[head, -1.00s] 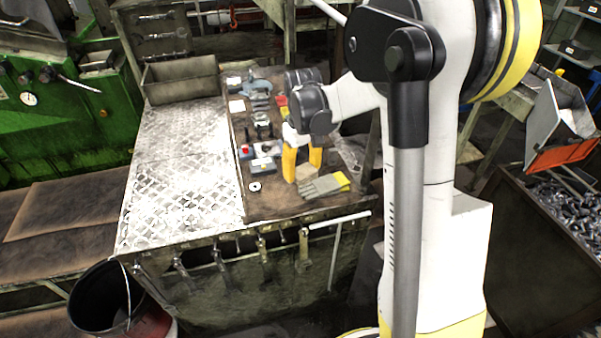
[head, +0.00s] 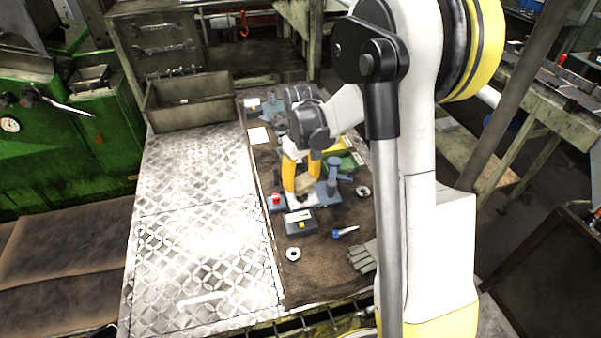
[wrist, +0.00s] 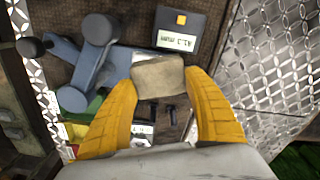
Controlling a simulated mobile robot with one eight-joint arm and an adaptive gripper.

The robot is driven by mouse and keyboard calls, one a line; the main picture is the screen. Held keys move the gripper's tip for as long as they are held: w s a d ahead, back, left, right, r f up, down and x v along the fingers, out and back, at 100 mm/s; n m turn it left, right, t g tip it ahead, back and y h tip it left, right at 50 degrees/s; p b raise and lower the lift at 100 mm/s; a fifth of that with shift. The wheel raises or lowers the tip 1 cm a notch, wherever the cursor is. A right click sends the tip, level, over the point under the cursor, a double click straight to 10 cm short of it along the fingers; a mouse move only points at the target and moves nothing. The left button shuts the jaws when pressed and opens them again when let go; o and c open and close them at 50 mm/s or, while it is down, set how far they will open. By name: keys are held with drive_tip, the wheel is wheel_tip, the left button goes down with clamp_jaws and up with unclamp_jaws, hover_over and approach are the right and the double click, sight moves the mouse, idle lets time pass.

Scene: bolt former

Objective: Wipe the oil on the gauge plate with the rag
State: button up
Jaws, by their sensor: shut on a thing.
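My gripper (head: 302,175), with yellow fingers, is shut on a folded tan rag (head: 306,184). In the wrist view the rag (wrist: 158,77) sits between the fingertips (wrist: 160,95). The rag is over or against the blue-grey gauge stand's flat base (head: 325,193), which also shows in the wrist view (wrist: 118,64). I take this base for the gauge plate. I cannot tell whether the rag touches it. No oil can be made out; the rag and fingers hide part of the base.
A dark display box (head: 300,222) stands beside the base, near a red-button box (head: 275,202). A metal ring (head: 293,254), a blue-handled tool (head: 345,232) and grey gloves (head: 362,257) lie on the mat. The chequered metal top (head: 195,220) at left is mostly clear.

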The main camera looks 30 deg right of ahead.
sight(301, 204)
drive_tip(key=shift+f+b, duration=1.85)
drive_tip(key=shift+f, duration=1.35)
drive_tip(key=shift+w+f+b, duration=0.1)
drive_tip(key=shift+f+b, duration=0.45)
drive_tip(key=shift+f, duration=0.05)
